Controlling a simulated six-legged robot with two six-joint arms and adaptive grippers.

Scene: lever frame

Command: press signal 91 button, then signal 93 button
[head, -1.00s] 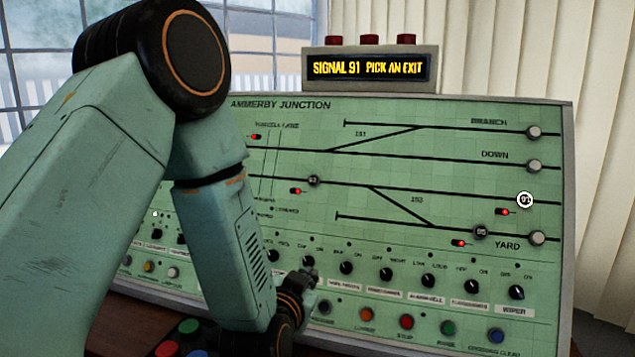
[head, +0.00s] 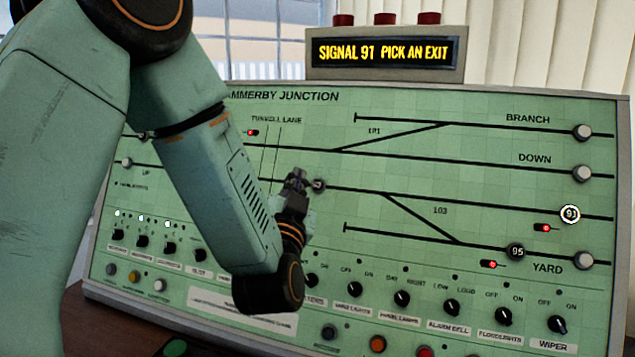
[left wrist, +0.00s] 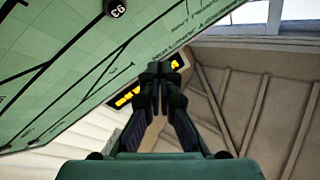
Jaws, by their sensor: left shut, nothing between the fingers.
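The signal 91 button (head: 570,214) is at the right of the green panel (head: 480,190), its face ringed in white. The signal 93 button (head: 319,185) is a dark round knob on the middle track line, partly hidden by my left gripper (head: 298,179). It shows at the top of the left wrist view (left wrist: 117,9), its number upside down. My left gripper is shut and empty, its tips just left of button 93 in the head view. In the left wrist view the shut fingers (left wrist: 158,70) appear apart from it. My right gripper is not in view.
The display (head: 384,52) above the panel reads "SIGNAL 91 PICK AN EXIT". The signal 95 button (head: 516,251) is lower right. Grey exit knobs, including the branch one (head: 582,132), line the right edge. Rotary switches and coloured buttons fill the lower panel.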

